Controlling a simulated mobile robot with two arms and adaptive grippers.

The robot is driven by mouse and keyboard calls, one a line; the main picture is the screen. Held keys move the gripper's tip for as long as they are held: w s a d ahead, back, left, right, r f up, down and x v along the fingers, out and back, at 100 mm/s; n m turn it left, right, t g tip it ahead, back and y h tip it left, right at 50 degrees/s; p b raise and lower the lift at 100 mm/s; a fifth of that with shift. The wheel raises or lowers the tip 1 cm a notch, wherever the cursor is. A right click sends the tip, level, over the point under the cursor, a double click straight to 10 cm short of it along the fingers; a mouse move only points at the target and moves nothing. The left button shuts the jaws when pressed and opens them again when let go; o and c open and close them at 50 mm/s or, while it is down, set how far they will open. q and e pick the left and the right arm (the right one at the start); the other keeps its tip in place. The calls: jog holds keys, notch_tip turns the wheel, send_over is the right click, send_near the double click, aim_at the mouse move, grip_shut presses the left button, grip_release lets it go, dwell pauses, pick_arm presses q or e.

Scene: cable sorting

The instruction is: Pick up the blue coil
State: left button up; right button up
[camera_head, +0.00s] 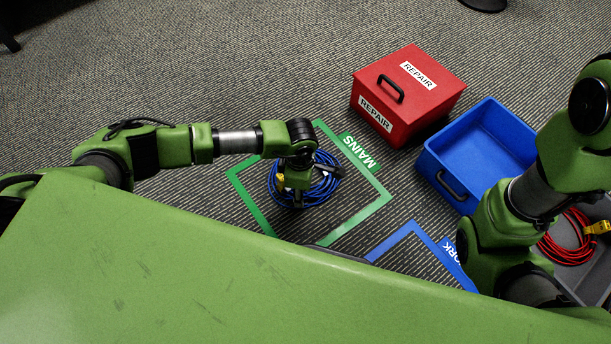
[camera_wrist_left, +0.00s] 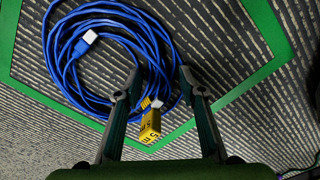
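The blue coil (camera_head: 323,184) lies on the carpet inside the green square marked MAINS (camera_head: 377,206). It also shows in the left wrist view (camera_wrist_left: 66,56), with a white plug and a yellow tag (camera_wrist_left: 151,126). My left gripper (camera_head: 297,202) is over the coil in the head view. In the left wrist view its two fingers (camera_wrist_left: 161,85) are spread apart, with the coil's near right edge and the tag between them. I cannot tell whether the fingertips touch the cable. My right arm is at the right of the head view, but its gripper is hidden or out of frame.
A closed red box marked REPAIR (camera_head: 436,102) stands behind the square. An empty blue crate (camera_head: 430,163) is right of it. A grey tray (camera_head: 602,277) with a red coil (camera_head: 566,252) is at the far right. A blue square (camera_head: 411,229) is partly hidden.

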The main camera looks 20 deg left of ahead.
pick_arm(q)
jog(key=shift+f, duration=0.65)
grip_shut()
jog(key=shift+r, duration=0.1)
